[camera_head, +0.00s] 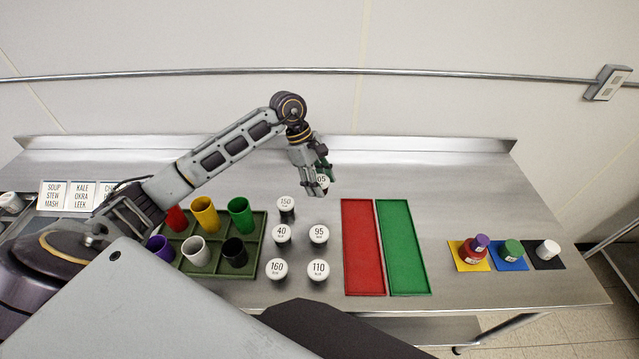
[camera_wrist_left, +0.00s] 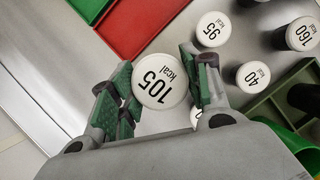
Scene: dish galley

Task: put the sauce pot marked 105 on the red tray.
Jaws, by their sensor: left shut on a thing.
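The sauce pot marked 105 (camera_wrist_left: 160,82) has a white lid with black print and sits between the green-padded fingers of my left gripper (camera_wrist_left: 158,90), which is shut on it. In the head view the left gripper (camera_head: 318,182) is at the back of the steel counter, behind and left of the red tray, and covers part of the pot (camera_head: 322,179). The red tray (camera_head: 362,245) is long, narrow and empty. It also shows in the left wrist view (camera_wrist_left: 130,28). My right gripper is not in view.
Pots marked 150 (camera_head: 286,203), 40 (camera_head: 282,234), 95 (camera_head: 318,234), 160 (camera_head: 276,268) and 110 (camera_head: 318,268) stand left of the red tray. An empty green tray (camera_head: 403,245) lies right beside it. A dark green rack (camera_head: 214,262) holds coloured cups.

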